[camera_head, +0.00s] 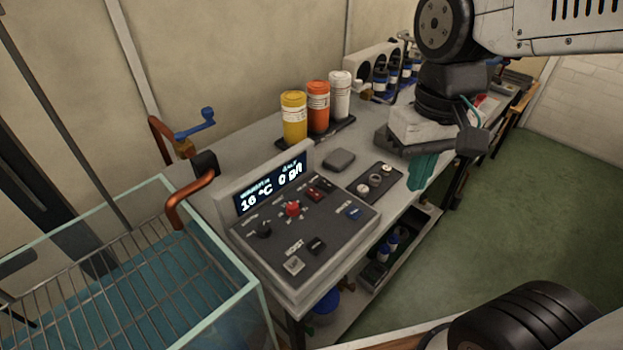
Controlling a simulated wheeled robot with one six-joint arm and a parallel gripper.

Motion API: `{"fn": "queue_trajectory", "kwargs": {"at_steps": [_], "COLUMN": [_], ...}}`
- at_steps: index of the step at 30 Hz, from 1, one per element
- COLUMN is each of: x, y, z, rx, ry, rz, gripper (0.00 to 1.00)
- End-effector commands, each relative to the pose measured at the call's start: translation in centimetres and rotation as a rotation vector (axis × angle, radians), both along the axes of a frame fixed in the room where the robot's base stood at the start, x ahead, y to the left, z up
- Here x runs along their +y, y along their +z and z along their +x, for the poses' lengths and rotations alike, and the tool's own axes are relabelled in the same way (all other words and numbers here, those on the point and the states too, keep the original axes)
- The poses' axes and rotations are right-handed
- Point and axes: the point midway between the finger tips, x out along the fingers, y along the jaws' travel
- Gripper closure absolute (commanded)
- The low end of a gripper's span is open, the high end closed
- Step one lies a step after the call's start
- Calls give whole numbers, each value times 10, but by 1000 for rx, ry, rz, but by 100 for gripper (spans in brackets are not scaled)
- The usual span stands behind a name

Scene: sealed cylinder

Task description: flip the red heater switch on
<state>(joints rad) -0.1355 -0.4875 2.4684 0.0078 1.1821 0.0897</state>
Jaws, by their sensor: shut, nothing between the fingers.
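The labels are too small to tell which is the heater switch, and I cannot tell the rockers' positions. My gripper (420,183), with teal fingers, is shut and empty. It hangs to the right of the panel, apart from it, pointing down.
A glass tank (258,293) with a wire rack stands at the left, with a copper pipe (188,200) beside the panel. Yellow (293,118), orange (318,106) and white (339,95) canisters stand behind. A plate with round fittings (376,184) lies between panel and gripper.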

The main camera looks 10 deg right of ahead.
Motion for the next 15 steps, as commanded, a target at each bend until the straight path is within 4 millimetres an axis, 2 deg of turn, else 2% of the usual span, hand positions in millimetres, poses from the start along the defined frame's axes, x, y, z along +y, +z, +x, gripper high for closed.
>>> {"fn": "queue_trajectory", "kwargs": {"at_steps": [8, 12, 15], "x": [53, 85, 99], "y": [-22, -36, -38], "z": [80, 125, 150], "rx": [15, -12, -42], "ry": [-270, -511, -691], "rz": [5, 26, 58], "gripper": [100, 100, 100]}}
